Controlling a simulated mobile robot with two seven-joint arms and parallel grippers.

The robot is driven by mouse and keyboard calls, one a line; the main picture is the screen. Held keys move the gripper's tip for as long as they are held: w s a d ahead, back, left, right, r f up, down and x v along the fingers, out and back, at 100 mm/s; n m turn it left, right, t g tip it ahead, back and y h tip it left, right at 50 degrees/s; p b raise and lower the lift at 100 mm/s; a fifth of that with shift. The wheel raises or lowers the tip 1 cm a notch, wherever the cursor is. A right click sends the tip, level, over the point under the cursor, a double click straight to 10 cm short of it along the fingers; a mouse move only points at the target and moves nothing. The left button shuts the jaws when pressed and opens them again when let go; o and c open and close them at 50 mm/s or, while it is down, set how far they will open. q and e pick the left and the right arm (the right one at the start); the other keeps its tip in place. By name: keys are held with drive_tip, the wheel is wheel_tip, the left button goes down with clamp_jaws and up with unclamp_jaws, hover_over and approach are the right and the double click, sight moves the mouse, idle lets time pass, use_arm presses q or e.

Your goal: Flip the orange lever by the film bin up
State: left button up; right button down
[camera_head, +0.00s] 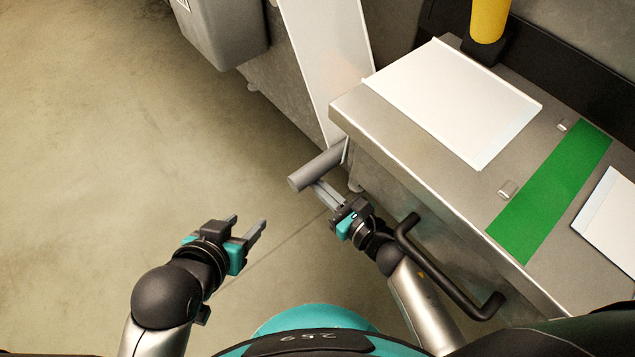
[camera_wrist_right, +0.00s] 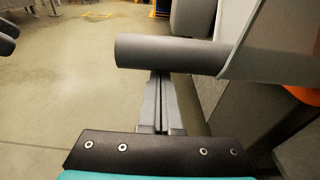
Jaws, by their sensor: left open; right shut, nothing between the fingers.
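No orange lever shows clearly. An orange patch (camera_wrist_right: 303,95) sits at the right edge of the right wrist view, cut off by the frame, and I cannot tell what it is. My right gripper (camera_head: 319,186) is shut and empty, its fingertips close to a grey cylinder (camera_head: 310,172). In the right wrist view the cylinder (camera_wrist_right: 165,54) crosses just past the fingertips, and I cannot tell whether they touch. My left gripper (camera_head: 248,221) is open and empty over the floor, left of the right one. No film bin can be made out for certain.
A metal table (camera_head: 400,165) stands at the right, with white sheets (camera_head: 455,100), a green strip (camera_head: 550,190) and a yellow post (camera_head: 489,20). A black handle (camera_head: 440,270) juts from its front. A grey box (camera_head: 225,30) is at the top. The floor at left is clear.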

use_arm(q)
drive_tip(key=shift+s+a+r+g+y+p, duration=0.2)
drive_tip(key=shift+s+a+g+y+p, duration=0.15)
drive_tip(key=shift+s+a+g, duration=0.4)
drive_tip(key=shift+s+a+r+g+y+p, duration=0.15)
drive_tip(key=shift+s+a+g+y+p, duration=0.35)
drive_tip(key=shift+a, duration=0.4)
use_arm(e)
drive_tip(key=shift+r, duration=1.05)
drive_tip(key=shift+d, duration=0.1)
